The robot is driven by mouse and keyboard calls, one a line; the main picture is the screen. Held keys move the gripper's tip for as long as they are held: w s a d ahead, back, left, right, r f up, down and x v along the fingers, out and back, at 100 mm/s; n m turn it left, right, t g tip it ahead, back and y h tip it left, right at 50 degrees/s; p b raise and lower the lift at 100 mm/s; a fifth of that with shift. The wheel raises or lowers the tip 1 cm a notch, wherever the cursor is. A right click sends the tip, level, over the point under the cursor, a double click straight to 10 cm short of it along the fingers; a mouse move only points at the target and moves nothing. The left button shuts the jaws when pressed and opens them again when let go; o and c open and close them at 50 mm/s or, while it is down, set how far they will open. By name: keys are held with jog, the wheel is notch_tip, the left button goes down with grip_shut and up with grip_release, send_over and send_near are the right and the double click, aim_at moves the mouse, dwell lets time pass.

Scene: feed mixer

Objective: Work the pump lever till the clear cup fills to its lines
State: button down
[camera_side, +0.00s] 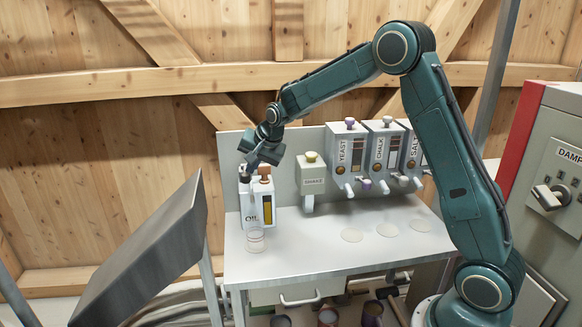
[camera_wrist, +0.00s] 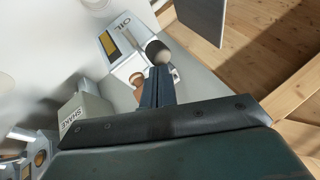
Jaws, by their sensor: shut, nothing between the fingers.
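The white OIL dispenser (camera_side: 258,198) stands at the left end of the bench, with a yellow sight window on its front. It also shows in the wrist view (camera_wrist: 124,38). A dark rounded knob (camera_wrist: 158,50), seemingly the pump lever's end, is just beyond my fingertips in the wrist view; I cannot tell whether they touch. A brown knob (camera_side: 264,171) tops the dispenser. The clear cup (camera_side: 255,240) stands upright on the bench in front of the dispenser; its fill level is too small to read. My gripper (camera_side: 252,166) is shut and empty, above the dispenser's left top.
A grey SHAKE unit (camera_side: 312,175) and YEAST (camera_side: 347,150), CHALK (camera_side: 383,148) and SALT dispensers stand to the right. A tilted steel panel (camera_side: 150,250) rises left of the bench (camera_side: 300,255). Several pale discs lie at the bench's right.

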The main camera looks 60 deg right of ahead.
jog(key=shift+s+a+f, duration=0.1)
jog(key=shift+f, duration=0.05)
jog(key=shift+s+a+f+n+t+h, duration=0.15)
jog(key=shift+f+t+h, duration=0.3)
jog(key=shift+f, duration=0.55)
jog(key=shift+s+a+f+n+t+h, duration=0.1)
jog(key=shift+f+t+h, duration=0.3)
jog(key=shift+f, duration=0.6)
jog(key=shift+s+a+f+n+t+h, duration=0.15)
jog(key=shift+f+t+h, duration=0.25)
jog(key=shift+f, duration=0.7)
jog(key=d+v, duration=0.1)
jog(key=v, duration=1.2)
jog(key=shift+s, duration=0.2)
